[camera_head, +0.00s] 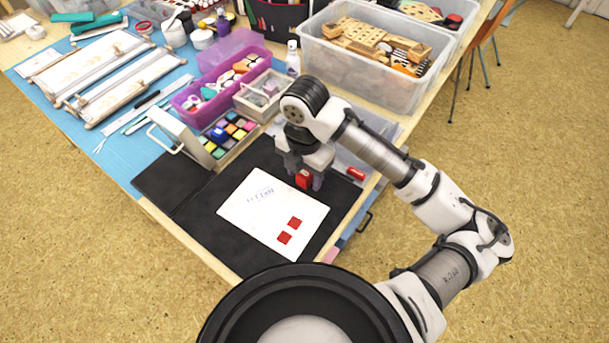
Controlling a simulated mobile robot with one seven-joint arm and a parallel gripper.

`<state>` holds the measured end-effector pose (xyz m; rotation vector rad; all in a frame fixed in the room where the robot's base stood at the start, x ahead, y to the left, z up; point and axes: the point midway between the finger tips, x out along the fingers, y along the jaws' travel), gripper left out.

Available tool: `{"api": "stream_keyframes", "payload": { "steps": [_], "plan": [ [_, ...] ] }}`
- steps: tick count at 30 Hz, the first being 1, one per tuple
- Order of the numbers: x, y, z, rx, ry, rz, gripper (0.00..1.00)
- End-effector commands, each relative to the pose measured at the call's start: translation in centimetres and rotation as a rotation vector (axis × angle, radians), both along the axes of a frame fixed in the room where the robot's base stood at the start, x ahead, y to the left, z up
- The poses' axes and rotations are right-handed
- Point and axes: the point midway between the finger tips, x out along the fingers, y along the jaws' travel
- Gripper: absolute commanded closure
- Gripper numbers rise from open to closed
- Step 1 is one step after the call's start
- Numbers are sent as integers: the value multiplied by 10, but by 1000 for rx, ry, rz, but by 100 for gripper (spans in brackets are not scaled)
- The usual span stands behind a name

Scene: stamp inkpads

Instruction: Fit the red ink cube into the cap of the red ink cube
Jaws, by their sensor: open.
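My gripper (304,178) points down over the right part of the black mat (212,223), just behind a white sheet. It is open. A red block (303,180) shows between its fingers, close to the mat; I take it for the red ink cube. I cannot tell whether the fingers touch it. A second small red piece (356,173) lies to the right of the gripper, near the table's right edge; it may be the cap, but its shape is too small to tell. The gripper hides part of the area around the block.
The white sheet (252,221) bears two red stamped squares. A case of coloured ink cubes (229,132) with a raised white lid (180,133) stands to the left. Purple bins (235,50) and a clear crate of wooden pieces (350,68) stand behind. The mat's front is clear.

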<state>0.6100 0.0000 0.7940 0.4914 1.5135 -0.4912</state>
Motion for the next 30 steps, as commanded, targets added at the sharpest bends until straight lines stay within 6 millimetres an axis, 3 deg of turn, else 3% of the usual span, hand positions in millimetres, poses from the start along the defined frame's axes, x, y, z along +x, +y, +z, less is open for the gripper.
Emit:
{"api": "stream_keyframes", "payload": {
  "steps": [4, 15, 25, 30],
  "plan": [
    [0, 0, 0, 0, 0, 0, 51],
    [0, 0, 0, 1, 1, -1, 99],
    [0, 0, 5, -1, 1, -1, 99],
    [1, 0, 26, 0, -2, 0, 99]
  ]
}}
